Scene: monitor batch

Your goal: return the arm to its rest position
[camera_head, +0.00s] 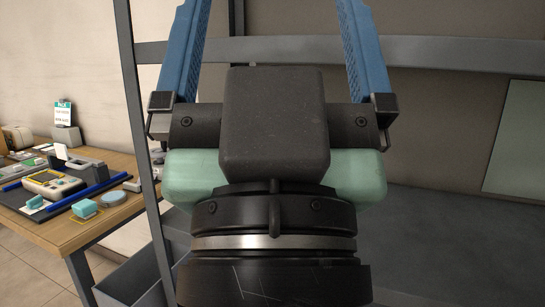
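My gripper (272,40) fills the middle of the camera_head view, pointing up the picture. Its two blue fingers stand wide apart, one on each side of the dark palm block. The gap between them shows only the grey rack bar and wall, with nothing held in the visible part. The fingertips run out of the top of the frame. My black wrist with a silver ring shows below, and mint-green casing shows on both sides behind the palm. The rest of my arm is hidden or out of frame.
A wooden table (68,236) at left carries a dark tray (92,194), a beige device (55,183), a teal block (84,208) and several small items. A grey metal rack post (137,120) stands close beside my gripper on the left. A dark grey surface (460,240) lies at right, bare where visible.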

